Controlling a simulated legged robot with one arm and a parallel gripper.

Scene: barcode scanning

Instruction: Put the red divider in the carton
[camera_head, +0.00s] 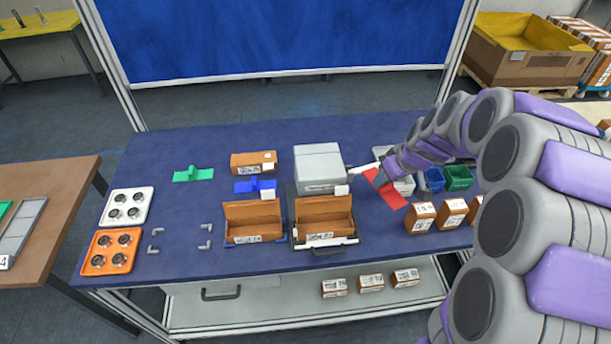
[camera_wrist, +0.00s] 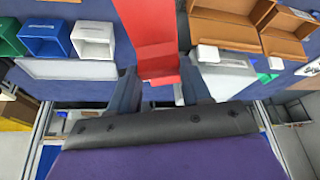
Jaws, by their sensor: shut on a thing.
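The red divider (camera_head: 391,195) is a flat red piece right of center over the table. It also shows upright in the wrist view (camera_wrist: 155,35). My gripper (camera_wrist: 160,88) is shut on its lower part in that view, one finger at each side. In the head view my gripper (camera_head: 378,177) is partly hidden by my arm. Two open brown cartons stand left of it: one (camera_head: 254,238) in a blue-edged holder, the other (camera_head: 324,240) on a dark and white fixture. The divider is apart from both. The wrist view shows an open carton (camera_wrist: 230,38) right of the divider.
A grey box machine (camera_head: 319,165) stands behind the right carton. A blue divider (camera_head: 255,185) and a green divider (camera_head: 193,174) lie at the back left. Blue and green bins (camera_head: 459,180) and small brown boxes (camera_head: 420,218) stand at the right.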

